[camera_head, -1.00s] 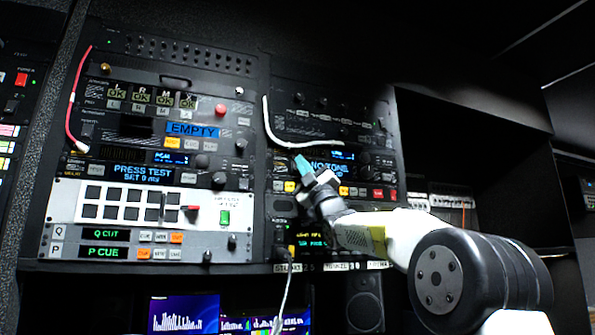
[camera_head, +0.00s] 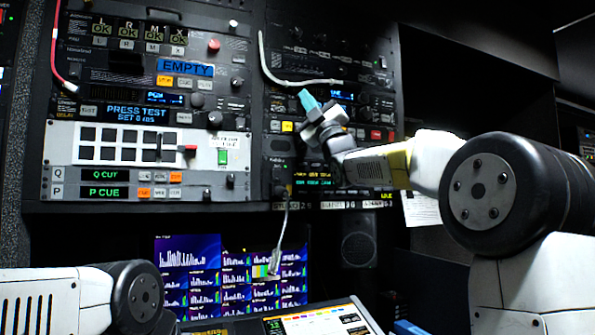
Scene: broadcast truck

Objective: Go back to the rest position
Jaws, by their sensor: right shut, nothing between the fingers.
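My right gripper (camera_head: 309,102) is in front of the right rack panel, with its light-blue fingertips together and nothing seen between them. It covers part of a small blue display (camera_head: 342,96) on that panel. My right arm comes in from the right edge, its large dark joint on the right side of the view. A white and dark link of my left arm shows at the bottom left. The left gripper is outside the view.
The left rack panel (camera_head: 75,150) carries lit displays and buttons. A white cable (camera_head: 290,83) and a red cable (camera_head: 55,60) hang on the racks. Below are a monitor (camera_head: 190,258), a speaker (camera_head: 358,249) and a console (camera_head: 330,318). A dark open recess is at right.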

